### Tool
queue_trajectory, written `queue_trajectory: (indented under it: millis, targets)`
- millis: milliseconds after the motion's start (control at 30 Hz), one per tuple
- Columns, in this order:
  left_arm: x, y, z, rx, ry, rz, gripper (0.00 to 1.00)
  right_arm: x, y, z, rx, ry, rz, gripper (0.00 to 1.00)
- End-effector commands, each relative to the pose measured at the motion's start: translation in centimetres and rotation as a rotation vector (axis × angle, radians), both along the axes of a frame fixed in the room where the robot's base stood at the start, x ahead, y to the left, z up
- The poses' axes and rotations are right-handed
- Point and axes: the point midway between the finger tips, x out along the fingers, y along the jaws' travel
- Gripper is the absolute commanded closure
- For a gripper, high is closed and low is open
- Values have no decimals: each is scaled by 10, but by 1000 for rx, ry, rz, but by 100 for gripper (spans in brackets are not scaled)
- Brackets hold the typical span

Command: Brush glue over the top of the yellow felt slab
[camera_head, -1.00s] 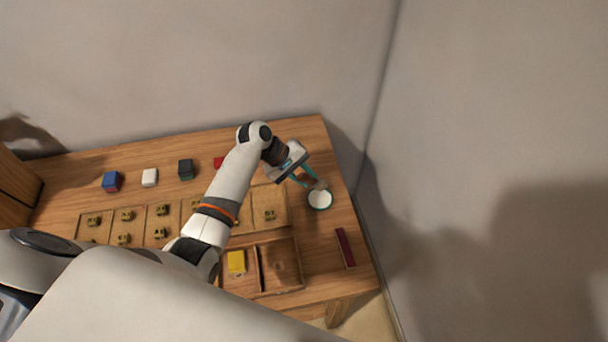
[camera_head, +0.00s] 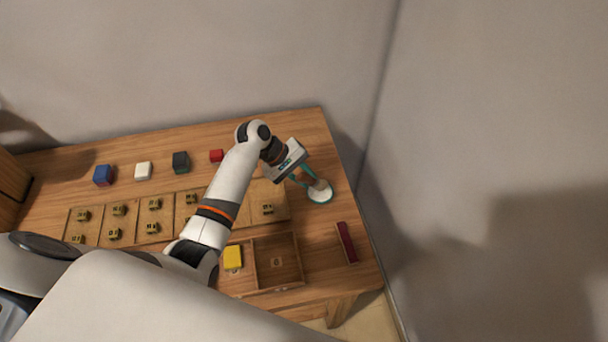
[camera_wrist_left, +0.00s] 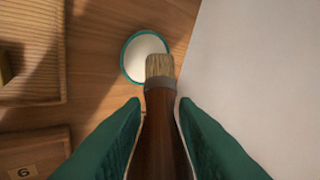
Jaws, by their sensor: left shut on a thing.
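My left gripper (camera_head: 308,177) is shut on a brush with a dark wooden handle; the brush (camera_wrist_left: 160,105) points away between the green fingers in the left wrist view. Its pale bristles overlap the near edge of a round glue dish (camera_wrist_left: 133,45) with a teal rim and white contents. I cannot tell whether the bristles touch the glue. The dish (camera_head: 320,196) stands near the table's right edge. The yellow felt slab (camera_head: 233,257) lies in the left compartment of a wooden tray, left of the dish and nearer to me. My right gripper is not in view.
The tray's right compartment (camera_head: 278,262), marked 6, is empty. A dark red bar (camera_head: 347,242) lies right of it. A wooden board (camera_head: 179,207) with several small brass-coloured pieces lies behind. Blue, white, dark and red blocks (camera_head: 216,156) line the back.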

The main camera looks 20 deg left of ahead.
Motion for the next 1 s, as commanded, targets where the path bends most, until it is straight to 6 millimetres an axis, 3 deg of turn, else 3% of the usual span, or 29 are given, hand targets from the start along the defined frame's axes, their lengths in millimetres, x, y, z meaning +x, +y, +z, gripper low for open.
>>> queue_trajectory:
  millis: [1000]
  targets:
    - [0,0,-10,-1,1,-1,96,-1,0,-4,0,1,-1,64]
